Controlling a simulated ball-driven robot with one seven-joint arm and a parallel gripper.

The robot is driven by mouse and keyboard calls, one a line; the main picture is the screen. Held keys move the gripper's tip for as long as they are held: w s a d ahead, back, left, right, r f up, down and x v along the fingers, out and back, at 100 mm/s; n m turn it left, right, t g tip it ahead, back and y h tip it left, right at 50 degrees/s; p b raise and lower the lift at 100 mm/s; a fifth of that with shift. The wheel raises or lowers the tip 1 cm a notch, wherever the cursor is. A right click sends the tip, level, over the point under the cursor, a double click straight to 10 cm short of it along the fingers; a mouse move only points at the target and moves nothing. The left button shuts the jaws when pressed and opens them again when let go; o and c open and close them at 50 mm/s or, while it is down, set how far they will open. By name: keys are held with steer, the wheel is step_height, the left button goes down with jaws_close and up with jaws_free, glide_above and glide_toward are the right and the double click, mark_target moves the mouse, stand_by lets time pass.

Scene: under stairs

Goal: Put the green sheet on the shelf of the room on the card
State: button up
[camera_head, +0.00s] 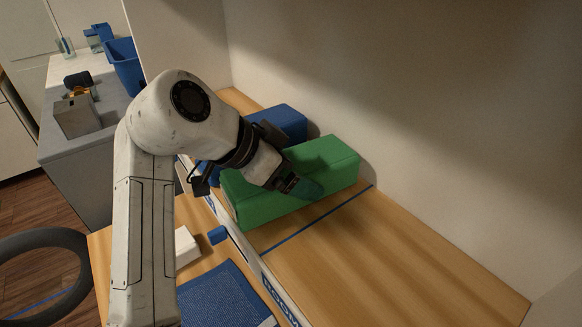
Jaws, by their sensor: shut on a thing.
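The green sheet (258,207) is a long, thick, box-shaped green bundle. It lies on the wooden shelf (385,255) near the back wall, left of a thin blue line on the wood. My gripper (300,188) reaches down from the left and is shut on its near side; the fingertips are dark and partly hidden. The shelf's front edge carries a white and blue label (278,290) on which only part of a word like "ROOM" shows. I cannot make out a card with readable writing.
A blue bundle (285,120) lies just behind the green sheet. The shelf right of the blue line is bare. Below the front edge are a blue mat (225,295), a small blue block (217,235) and a white object (186,246). A grey counter (75,150) stands at far left.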

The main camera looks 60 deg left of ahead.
steer(key=shift+f, duration=0.25)
stand_by(0.3)
steer(key=o, duration=1.3)
steer(key=shift+c, duration=0.2)
steer(key=b+v, duration=0.3)
steer(key=v, duration=0.7)
steer(key=shift+s+r, duration=0.3)
